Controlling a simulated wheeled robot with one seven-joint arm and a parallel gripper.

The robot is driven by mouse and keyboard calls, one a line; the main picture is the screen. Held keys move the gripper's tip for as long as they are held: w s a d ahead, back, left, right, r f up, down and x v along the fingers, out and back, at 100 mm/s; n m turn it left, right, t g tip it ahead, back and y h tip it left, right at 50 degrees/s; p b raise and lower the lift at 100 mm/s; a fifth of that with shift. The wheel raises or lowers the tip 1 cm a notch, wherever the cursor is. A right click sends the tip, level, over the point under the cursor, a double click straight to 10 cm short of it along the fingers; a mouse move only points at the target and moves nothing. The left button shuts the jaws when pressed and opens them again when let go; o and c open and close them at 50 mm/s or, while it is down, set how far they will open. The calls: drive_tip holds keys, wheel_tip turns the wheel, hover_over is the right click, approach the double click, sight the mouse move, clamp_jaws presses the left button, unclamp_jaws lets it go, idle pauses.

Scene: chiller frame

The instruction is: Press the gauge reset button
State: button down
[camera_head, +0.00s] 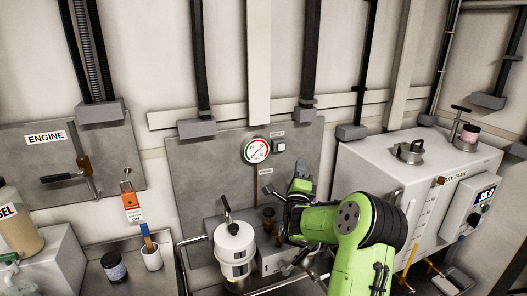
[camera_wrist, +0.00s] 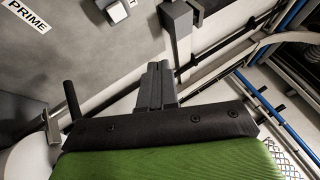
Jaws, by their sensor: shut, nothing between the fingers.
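The round gauge (camera_head: 257,150) with a red and green rim is on the grey wall panel in the head view. The small white square reset button (camera_head: 281,147) is just right of it, under a small label. The button also shows at the top of the wrist view (camera_wrist: 116,11), cut by the frame edge beside part of its label. My gripper (camera_head: 302,168) is below and a little right of the button in the head view. In the wrist view its dark fingers (camera_wrist: 158,66) are together and empty, apart from the button.
A white canister (camera_head: 235,248) with a lever stands below the panel, left of my arm. A large pale tank (camera_head: 385,165) is to the right. A "PRIME" label (camera_wrist: 29,14) is on the panel. A grey-footed vertical post (camera_head: 308,100) is right of the button.

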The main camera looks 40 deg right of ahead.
sight(281, 147)
drive_tip(key=shift+r, duration=0.1)
drive_tip(key=w+d, duration=0.2)
drive_tip(key=w, duration=0.6)
drive_tip(key=shift+w+d, duration=0.2)
drive_tip(key=shift+d, duration=0.15)
idle(1.8)
drive_tip(key=shift+w+d+b, duration=0.1)
drive_tip(key=shift+w+b, duration=0.2)
drive_tip(key=shift+w, duration=0.05)
drive_tip(key=shift+w+d, duration=0.15)
drive_tip(key=shift+w, duration=0.25)
idle(0.5)
drive_tip(key=shift+s, duration=0.15)
drive_tip(key=shift+s+a+b, duration=0.3)
drive_tip(key=shift+s+b, duration=0.35)
